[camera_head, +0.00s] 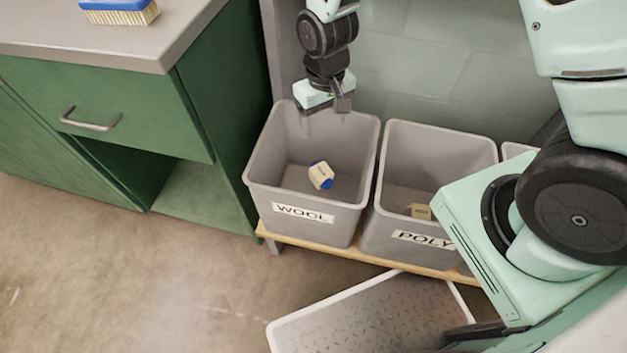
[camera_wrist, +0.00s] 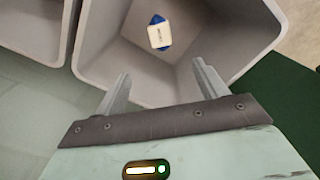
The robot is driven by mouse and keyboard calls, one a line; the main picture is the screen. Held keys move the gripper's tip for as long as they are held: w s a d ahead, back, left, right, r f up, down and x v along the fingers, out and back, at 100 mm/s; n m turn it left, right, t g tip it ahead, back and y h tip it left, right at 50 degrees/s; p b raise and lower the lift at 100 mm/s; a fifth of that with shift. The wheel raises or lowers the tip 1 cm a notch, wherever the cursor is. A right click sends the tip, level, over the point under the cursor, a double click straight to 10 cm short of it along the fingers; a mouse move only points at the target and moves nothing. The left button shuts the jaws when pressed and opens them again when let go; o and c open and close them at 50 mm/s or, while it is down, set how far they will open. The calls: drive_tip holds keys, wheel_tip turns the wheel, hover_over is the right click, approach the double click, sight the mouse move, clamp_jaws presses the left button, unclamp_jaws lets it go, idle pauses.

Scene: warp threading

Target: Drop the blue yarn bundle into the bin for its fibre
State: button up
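The blue yarn bundle (camera_head: 320,175), with a cream label band around it, is inside the grey bin marked WOOL (camera_head: 303,214). It looks tilted, and I cannot tell whether it rests on the bin floor or is in the air. My gripper (camera_head: 325,108) is above the back of this bin, pointing down, apart from the bundle. The wrist view shows the bundle (camera_wrist: 158,33) beyond my open, empty fingers (camera_wrist: 160,80), within the bin's walls (camera_wrist: 110,60). The label's writing is too small to read.
A grey bin marked POLY (camera_head: 425,240) stands to the right, with a tan labelled item (camera_head: 420,211) inside. Another bin's rim (camera_head: 515,150) shows beyond it. The bins stand on a wooden shelf (camera_head: 360,258). A green cabinet (camera_head: 110,100) with a brush (camera_head: 120,10) on top stands at left.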

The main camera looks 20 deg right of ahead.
wheel_tip(320, 180, up, 18)
drive_tip(key=p, duration=0.4)
drive_tip(key=shift+f, duration=0.25)
idle(0.3)
drive_tip(key=s+a+r+n+p, duration=0.1)
drive_tip(key=s+a+r+n, duration=0.2)
drive_tip(key=s, duration=0.7)
drive_tip(key=s+a+r+n, duration=0.3)
drive_tip(key=s, duration=0.7)
wheel_tip(320, 180, up, 17)
drive_tip(key=p, duration=1.7)
drive_tip(key=shift+a+r+y+p, duration=0.15)
drive_tip(key=shift+y+p, duration=0.15)
drive_tip(key=shift+c, duration=0.3)
